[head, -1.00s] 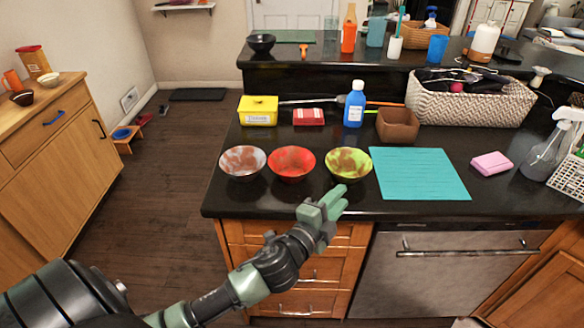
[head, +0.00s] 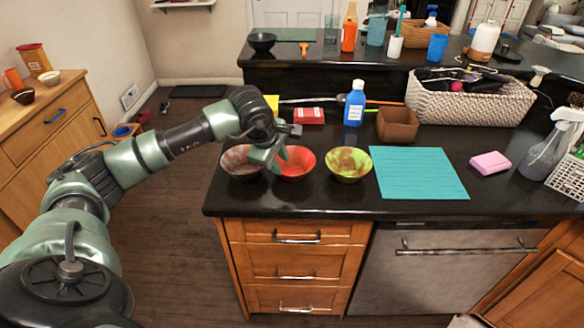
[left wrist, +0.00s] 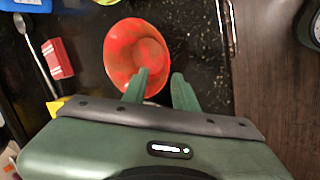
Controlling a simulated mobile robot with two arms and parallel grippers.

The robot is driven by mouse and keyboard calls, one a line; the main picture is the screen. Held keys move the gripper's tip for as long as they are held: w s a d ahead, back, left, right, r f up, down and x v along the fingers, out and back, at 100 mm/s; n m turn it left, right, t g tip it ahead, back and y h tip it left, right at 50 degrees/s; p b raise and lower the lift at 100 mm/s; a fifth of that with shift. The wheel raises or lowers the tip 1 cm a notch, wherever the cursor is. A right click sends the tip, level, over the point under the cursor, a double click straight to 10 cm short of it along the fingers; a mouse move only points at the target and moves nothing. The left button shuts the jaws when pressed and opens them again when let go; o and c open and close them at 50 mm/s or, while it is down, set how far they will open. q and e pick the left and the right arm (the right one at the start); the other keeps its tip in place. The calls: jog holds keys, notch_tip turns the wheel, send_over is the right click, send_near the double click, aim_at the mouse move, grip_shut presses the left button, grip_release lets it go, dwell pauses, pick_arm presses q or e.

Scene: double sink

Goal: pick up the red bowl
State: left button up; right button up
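The red bowl (head: 300,163) stands upright on the black counter between two other bowls, and its left part is hidden by my left gripper. It also shows in the left wrist view (left wrist: 137,50), with brown patches inside. My left gripper (head: 279,165) reaches in from the left and points down at the bowl's left side. In the left wrist view its two fingers (left wrist: 162,84) are apart with nothing held between them. One finger overlaps the bowl's edge and the other shows outside it; contact cannot be told. My right gripper is out of view.
A grey-brown bowl (head: 238,165) stands close on the left, partly behind my gripper. A yellow-green bowl (head: 349,163) stands close on the right. Behind are a red box (head: 310,116), a blue bottle (head: 354,104) and a brown container (head: 397,125). A turquoise mat (head: 416,173) lies further right.

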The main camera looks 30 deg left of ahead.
aim_at(284, 175)
pick_arm(q)
jog(key=p+x, duration=0.1)
jog(key=x, duration=0.1)
jog(key=p+x, duration=0.1)
jog(key=x, duration=0.1)
jog(key=p+x, duration=0.1)
jog(key=x, duration=0.1)
jog(key=shift+s+f, duration=0.25)
jog(key=shift+f, duration=0.15)
jog(key=shift+w+f, duration=0.25)
jog(key=shift+f, duration=0.25)
grip_shut()
jog(key=shift+r, duration=0.1)
dwell(0.5)
